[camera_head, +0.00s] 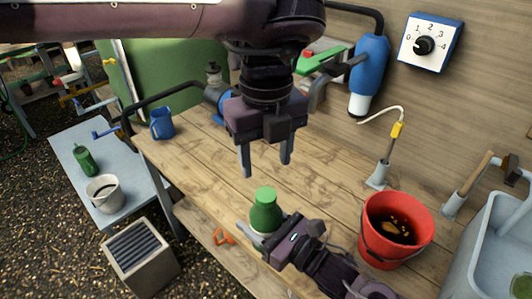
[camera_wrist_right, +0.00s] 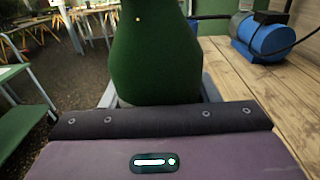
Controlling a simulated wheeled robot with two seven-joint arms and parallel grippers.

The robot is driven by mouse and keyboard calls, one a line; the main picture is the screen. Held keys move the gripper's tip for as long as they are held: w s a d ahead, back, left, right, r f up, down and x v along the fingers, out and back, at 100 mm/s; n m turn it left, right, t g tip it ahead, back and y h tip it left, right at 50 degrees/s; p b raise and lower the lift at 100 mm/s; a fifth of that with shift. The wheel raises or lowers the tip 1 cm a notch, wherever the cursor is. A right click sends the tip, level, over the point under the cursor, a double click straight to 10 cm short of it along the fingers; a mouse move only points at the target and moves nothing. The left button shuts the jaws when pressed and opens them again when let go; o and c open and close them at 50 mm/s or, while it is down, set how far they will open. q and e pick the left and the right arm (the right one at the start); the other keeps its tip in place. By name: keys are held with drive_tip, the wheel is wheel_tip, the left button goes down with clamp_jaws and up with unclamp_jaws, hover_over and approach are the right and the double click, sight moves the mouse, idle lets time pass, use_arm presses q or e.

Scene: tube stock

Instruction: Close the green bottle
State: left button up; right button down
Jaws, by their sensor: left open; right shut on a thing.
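The green bottle (camera_head: 264,217) stands upright near the front edge of the wooden bench, with a lighter green cap (camera_head: 265,194) on its top. Whether the cap is seated or loose, I cannot tell. My right gripper (camera_head: 262,238) is shut around the bottle's lower body. In the right wrist view the bottle (camera_wrist_right: 158,50) fills the middle between the finger pads; its top is cut off. My left gripper (camera_head: 266,168) is open and empty, pointing down just above the cap, apart from it.
A red bucket (camera_head: 372,222) stands right of the bottle. An orange-handled tool (camera_head: 224,237) lies to its left. A blue mug (camera_head: 162,123) is at the bench's far left. Another green bottle (camera_head: 86,161) and a white pot (camera_head: 105,193) are on the side table. A sink (camera_head: 495,240) is at right.

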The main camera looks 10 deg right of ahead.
sight(266, 194)
use_arm(q)
wheel_tip(266, 194, down, 8)
drive_tip(key=shift+f, duration=0.1)
idle(0.4)
drive_tip(key=c, duration=1)
drive_tip(key=o, duration=1.2)
drive_tip(key=shift+c, duration=0.2)
drive_tip(key=shift+r, duration=0.2)
wheel_tip(266, 194, up, 12)
drive_tip(key=shift+f, duration=0.15)
